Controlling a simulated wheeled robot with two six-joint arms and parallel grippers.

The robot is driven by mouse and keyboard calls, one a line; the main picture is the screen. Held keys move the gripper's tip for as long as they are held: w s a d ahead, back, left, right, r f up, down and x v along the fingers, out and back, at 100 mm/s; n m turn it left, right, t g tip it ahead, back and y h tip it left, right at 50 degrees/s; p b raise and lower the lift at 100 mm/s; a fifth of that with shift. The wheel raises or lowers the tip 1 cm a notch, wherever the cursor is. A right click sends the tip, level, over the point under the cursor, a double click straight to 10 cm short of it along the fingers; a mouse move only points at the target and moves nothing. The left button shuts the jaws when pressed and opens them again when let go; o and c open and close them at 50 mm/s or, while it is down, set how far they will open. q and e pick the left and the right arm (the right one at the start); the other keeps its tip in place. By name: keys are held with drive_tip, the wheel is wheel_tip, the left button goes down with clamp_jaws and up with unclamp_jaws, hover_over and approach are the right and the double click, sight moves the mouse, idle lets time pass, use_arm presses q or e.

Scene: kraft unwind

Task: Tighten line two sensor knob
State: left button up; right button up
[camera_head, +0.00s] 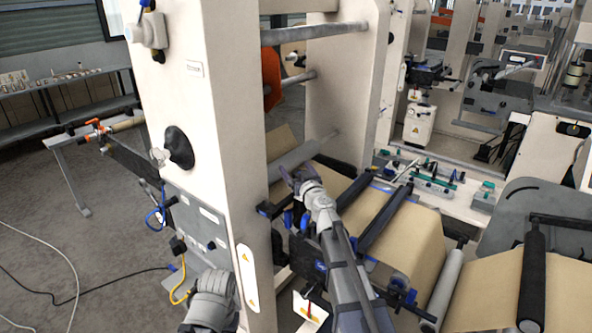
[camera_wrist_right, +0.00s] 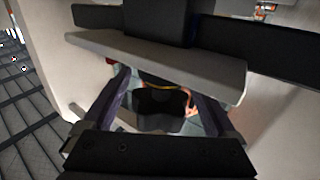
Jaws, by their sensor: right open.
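My right gripper (camera_head: 296,178) reaches in among the rollers, by the right side of the near cream upright. In the right wrist view its two dark fingers (camera_wrist_right: 158,92) are spread apart. A dark rounded part (camera_wrist_right: 160,106) shows between them, with a thin orange line beside it. I cannot tell whether it is the sensor knob or whether the fingers touch it. A pale grey bar (camera_wrist_right: 150,62) crosses just beyond the fingers. The line two sensor knob cannot be picked out in the head view.
The cream upright (camera_head: 195,110) stands close on the left, with a black knob (camera_head: 179,148) on its face. Brown kraft web (camera_head: 415,245) runs over rollers at right. Cables lie on the grey floor (camera_head: 45,215) at left.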

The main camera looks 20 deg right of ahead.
drive_tip(key=s, duration=0.7)
drive_tip(key=shift+s+d, duration=0.3)
drive_tip(key=shift+s, duration=0.1)
drive_tip(key=shift+w, duration=0.1)
drive_tip(key=shift+w+a+n+g+y, duration=0.3)
drive_tip(key=shift+w+n+g+y, duration=0.35)
drive_tip(key=shift+w+n+y, duration=0.65)
drive_tip(key=shift+w+a+n+g+y, duration=0.3)
drive_tip(key=shift+w+n+g+y, duration=0.5)
drive_tip(key=shift+y, duration=1.05)
drive_tip(key=shift+w+a+n+g+y, duration=0.4)
drive_tip(key=shift+w+n+y, duration=0.45)
drive_tip(key=shift+n+y, duration=0.55)
drive_tip(key=shift+d, duration=0.1)
drive_tip(key=shift+c, duration=0.4)
